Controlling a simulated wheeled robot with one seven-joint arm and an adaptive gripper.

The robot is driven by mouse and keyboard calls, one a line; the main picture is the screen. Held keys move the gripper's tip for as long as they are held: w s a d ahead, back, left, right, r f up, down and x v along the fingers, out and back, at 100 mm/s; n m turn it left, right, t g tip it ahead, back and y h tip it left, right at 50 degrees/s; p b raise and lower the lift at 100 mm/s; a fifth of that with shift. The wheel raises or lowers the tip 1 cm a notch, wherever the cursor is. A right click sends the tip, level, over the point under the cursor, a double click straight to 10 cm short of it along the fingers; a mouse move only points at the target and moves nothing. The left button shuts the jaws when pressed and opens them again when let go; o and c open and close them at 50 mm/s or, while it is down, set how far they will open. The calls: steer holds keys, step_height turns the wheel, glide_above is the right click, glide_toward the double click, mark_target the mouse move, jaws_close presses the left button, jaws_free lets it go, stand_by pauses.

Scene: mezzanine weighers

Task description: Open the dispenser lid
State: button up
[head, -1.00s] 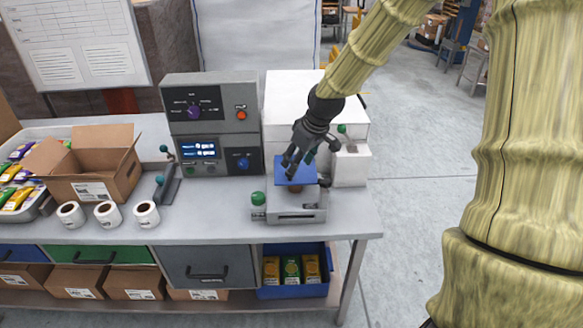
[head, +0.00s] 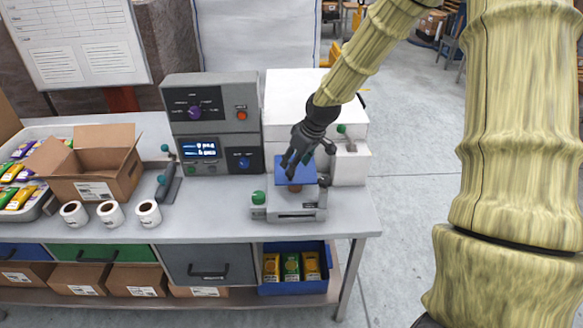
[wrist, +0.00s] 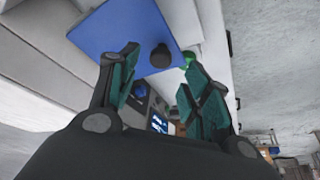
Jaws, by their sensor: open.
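The dispenser (head: 297,214) is a small grey box at the right end of the bench. Its blue lid (head: 310,172) has a brown knob (head: 294,188) near the front edge. My gripper (head: 289,167) is open just above the lid and partly covers it. In the wrist view the blue lid (wrist: 115,32) and its dark knob (wrist: 160,56) lie beyond the teal-padded fingers of my gripper (wrist: 165,88). The knob appears ahead of the gap, with nothing between the pads. I cannot tell the lid's exact angle.
A green button (head: 258,198) sits at the dispenser's left. A grey control unit (head: 212,125) stands behind left, and a white machine (head: 285,95) behind. White label rolls (head: 110,214) and an open carton (head: 100,182) are further left. The bench front is clear.

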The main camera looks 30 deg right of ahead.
steer(key=shift+p+x, duration=0.7)
steer(key=shift+x, duration=1.75)
jaws_close()
